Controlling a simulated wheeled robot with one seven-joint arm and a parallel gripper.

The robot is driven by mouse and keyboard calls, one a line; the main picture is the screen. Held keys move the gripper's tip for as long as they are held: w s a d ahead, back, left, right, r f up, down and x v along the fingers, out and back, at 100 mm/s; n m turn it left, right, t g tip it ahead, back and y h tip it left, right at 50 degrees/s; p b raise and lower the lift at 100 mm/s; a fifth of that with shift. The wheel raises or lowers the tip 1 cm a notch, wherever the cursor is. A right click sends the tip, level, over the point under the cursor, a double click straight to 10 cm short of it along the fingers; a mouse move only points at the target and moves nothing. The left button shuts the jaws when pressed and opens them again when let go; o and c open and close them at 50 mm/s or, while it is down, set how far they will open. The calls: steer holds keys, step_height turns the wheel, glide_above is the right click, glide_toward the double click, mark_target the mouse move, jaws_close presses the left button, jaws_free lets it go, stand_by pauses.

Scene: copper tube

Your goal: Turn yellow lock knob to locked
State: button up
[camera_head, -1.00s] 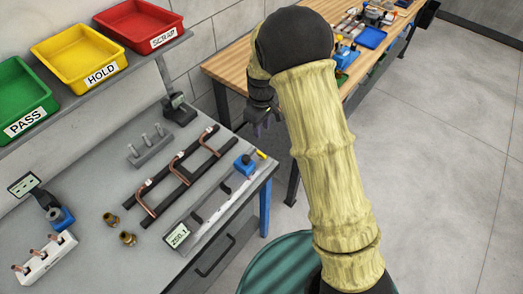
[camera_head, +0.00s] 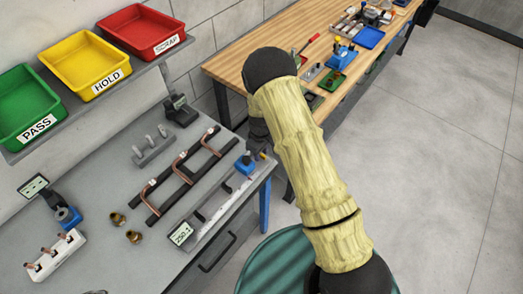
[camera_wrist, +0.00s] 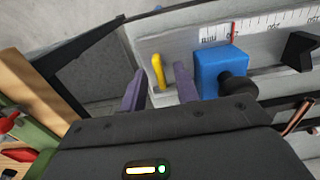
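The yellow lock knob (camera_wrist: 158,70) is a small upright lever on the grey measuring fixture (camera_wrist: 152,45), beside the blue block (camera_wrist: 220,70) with its round black knob. My gripper (camera_wrist: 159,86) is open in the wrist view, its two purple fingers apart, one on each side of the yellow knob in the picture. Contact does not show. In the head view my gripper (camera_head: 260,144) is low at the right end of the fixture, close to the blue block (camera_head: 245,164), and the yellow knob is mostly hidden there.
A rack of bent copper tubes (camera_head: 180,172) lies left of the fixture. Brass fittings (camera_head: 117,218) sit on the grey bench. A wooden bench (camera_head: 240,70) stands behind my arm.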

steer(key=shift+f, duration=0.15)
jaws_close()
